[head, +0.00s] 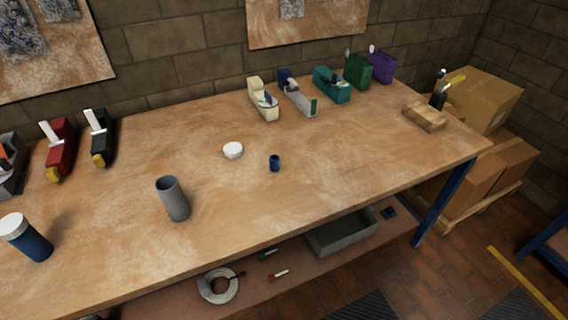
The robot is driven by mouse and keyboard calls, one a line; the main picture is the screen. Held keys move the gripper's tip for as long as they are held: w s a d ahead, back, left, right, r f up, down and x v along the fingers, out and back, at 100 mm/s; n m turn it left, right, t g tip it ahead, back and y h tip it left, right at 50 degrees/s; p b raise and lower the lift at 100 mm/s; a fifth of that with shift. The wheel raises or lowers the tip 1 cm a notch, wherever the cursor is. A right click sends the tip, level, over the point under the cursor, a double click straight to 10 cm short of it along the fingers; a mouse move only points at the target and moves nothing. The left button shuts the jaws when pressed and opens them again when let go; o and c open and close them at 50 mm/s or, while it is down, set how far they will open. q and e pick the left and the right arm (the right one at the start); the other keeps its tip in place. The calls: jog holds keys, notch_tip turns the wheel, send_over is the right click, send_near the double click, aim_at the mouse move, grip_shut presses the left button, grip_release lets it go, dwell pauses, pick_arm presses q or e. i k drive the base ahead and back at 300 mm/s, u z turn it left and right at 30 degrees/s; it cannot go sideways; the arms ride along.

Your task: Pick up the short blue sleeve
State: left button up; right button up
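A short blue sleeve (274,163) stands upright on the wooden workbench (330,180), near the middle of the bench top. A white round cap or disc (233,150) lies a little to its left. A taller grey tube (173,199) stands upright, open at the top, nearer the front edge to the left. A larger blue cylinder with a white top (26,238) is at the far left, slightly tilted in the picture. Neither of my grippers is in view.
Tape dispensers (263,99) and coloured boxes (381,66) line the back edge. A wooden block with tools (426,116) is at the right. A grey tray (341,232) and a cable coil (218,286) sit on the lower shelf. Bench space around the sleeve is clear.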

aim_at(275, 159)
jog(key=z, duration=1.95)
jog(key=i, duration=1.1)
jog(key=u, duration=2.55)
